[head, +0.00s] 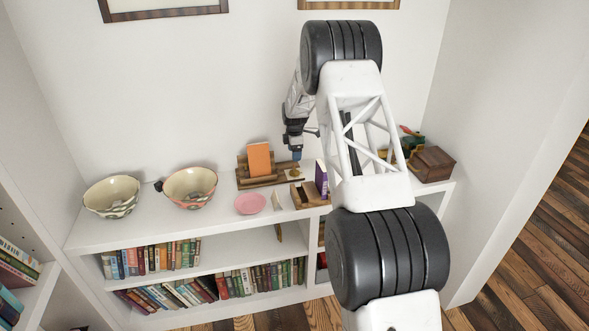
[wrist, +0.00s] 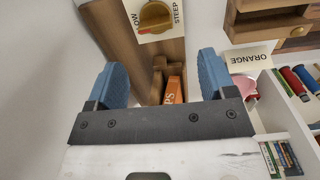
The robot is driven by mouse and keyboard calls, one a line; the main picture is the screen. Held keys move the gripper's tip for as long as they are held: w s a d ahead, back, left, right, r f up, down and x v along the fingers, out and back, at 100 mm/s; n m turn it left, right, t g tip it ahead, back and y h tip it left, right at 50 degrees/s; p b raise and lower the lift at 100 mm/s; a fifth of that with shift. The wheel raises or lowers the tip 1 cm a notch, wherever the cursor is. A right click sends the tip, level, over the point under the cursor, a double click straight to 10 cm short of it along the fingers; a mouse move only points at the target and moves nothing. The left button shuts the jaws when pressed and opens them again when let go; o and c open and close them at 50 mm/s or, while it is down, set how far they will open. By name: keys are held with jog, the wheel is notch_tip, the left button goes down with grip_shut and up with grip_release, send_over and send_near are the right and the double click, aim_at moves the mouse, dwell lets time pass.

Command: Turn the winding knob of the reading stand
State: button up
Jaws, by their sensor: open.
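The wooden reading stand (head: 262,182) sits on the white shelf top with an orange book (head: 259,160) leaning on it. In the wrist view its round gold winding knob (wrist: 155,17) shows at the top, on a pale plate with "STEEP" and what looks like "LOW"; an orange-red mark is on the knob. The orange book also shows in the wrist view (wrist: 174,91). My gripper (head: 296,154) is above the right end of the stand. In the wrist view its blue fingers (wrist: 162,62) are apart with nothing held, and the knob lies beyond the fingertips, untouched.
A second wooden stand with a purple book (head: 321,179) is close on the right. A pink dish (head: 249,204), two patterned bowls (head: 190,187) and a wooden box (head: 432,164) share the shelf top. The wall is close behind.

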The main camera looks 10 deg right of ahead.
aim_at(295, 171)
jog(key=shift+w+d+f, duration=0.1)
jog(key=shift+w+f, duration=0.25)
jog(key=shift+f, duration=0.25)
jog(key=shift+f, duration=3.85)
jog(key=shift+c, duration=0.4)
jog(key=c, duration=0.9)
jog(key=shift+o, duration=0.2)
